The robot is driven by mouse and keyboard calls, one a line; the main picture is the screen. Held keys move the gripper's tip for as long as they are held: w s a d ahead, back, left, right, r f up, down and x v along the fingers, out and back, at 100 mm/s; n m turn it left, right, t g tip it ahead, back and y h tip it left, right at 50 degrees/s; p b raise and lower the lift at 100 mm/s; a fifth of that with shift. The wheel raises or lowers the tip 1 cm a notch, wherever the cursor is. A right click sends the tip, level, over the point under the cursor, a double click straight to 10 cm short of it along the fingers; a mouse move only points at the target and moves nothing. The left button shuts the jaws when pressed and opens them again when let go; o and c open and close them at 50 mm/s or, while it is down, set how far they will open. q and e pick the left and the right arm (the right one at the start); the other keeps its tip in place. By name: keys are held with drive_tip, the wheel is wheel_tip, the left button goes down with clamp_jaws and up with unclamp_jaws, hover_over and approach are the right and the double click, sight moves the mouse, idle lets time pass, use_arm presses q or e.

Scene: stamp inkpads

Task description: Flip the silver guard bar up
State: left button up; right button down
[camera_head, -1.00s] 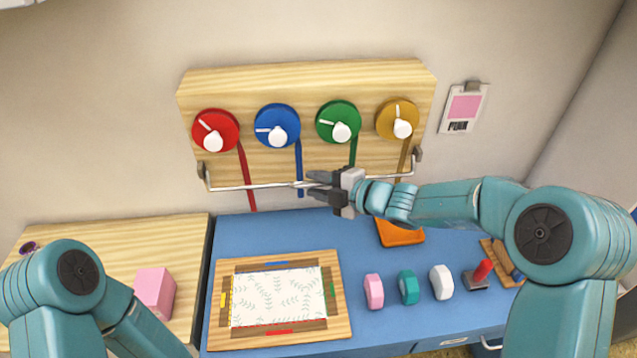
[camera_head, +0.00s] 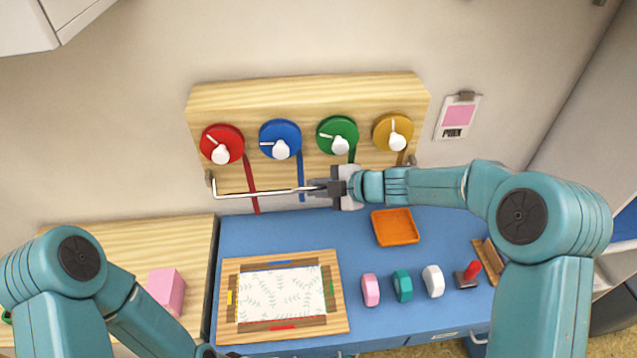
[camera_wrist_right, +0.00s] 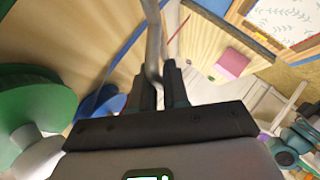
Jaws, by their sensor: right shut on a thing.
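The silver guard bar (camera_head: 255,194) runs across the lower front of the wooden dial board (camera_head: 310,88), below the red, blue, green and yellow dials. Its left end bends up to a bracket on the board's left edge; part of its right side is hidden behind my right arm. My right gripper (camera_head: 318,187) is shut on the bar near its middle. In the right wrist view the bar (camera_wrist_right: 154,45) passes between the dark fingers (camera_wrist_right: 160,88). My left arm shows at the lower left, but its gripper is not clearly visible.
On the blue desk (camera_head: 240,235) stand a framed leaf-pattern sheet (camera_head: 282,293), an orange tray (camera_head: 395,228), pink, teal and white stamps (camera_head: 403,285) and a red-handled stamp (camera_head: 471,270). A pink block (camera_head: 166,290) sits on the wooden side table. A pink card (camera_head: 459,115) hangs at right.

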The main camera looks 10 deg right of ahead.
drive_tip(key=shift+r+m+g, duration=0.4)
drive_tip(key=shift+r+g, duration=0.05)
drive_tip(key=shift+g, duration=0.15)
drive_tip(key=c, duration=1.3)
unclamp_jaws()
drive_tip(key=b+v, duration=0.1)
drive_tip(key=v, duration=1.5)
drive_tip(key=shift+r, duration=0.3)
